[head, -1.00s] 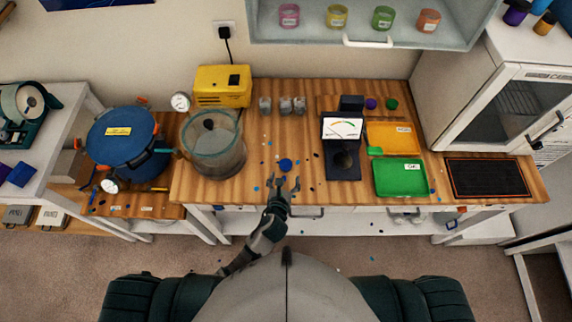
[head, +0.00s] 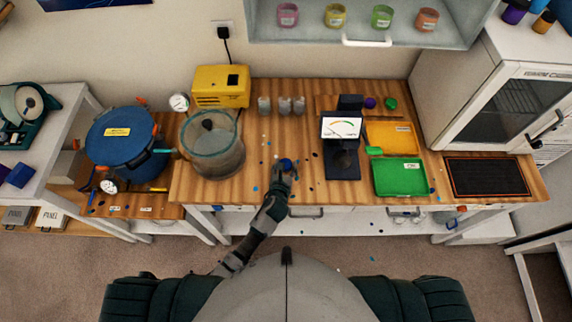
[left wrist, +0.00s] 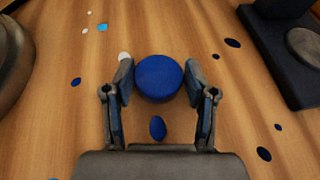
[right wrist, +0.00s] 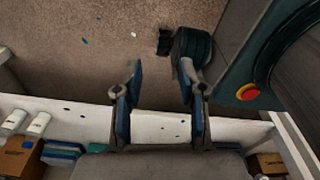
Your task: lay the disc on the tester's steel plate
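The blue disc (left wrist: 158,78) lies on the wooden bench. In the head view it (head: 287,164) sits between the glass chamber and the tester. My left gripper (left wrist: 157,82) is open, with its fingertips on either side of the disc. A gap on the finger sides is hard to judge. The tester (head: 342,150) stands to the right of the disc, with a dial on top. Its round steel plate (left wrist: 305,45) on the dark base is bare and partly cut off in the left wrist view. My right gripper (right wrist: 158,82) is open and empty, below bench height over the floor.
A glass chamber (head: 213,150) stands left of the disc. Orange (head: 392,137) and green (head: 400,178) trays lie right of the tester. Grey cups (head: 283,105) stand behind. Blue spots dot the bench, one between my left fingers.

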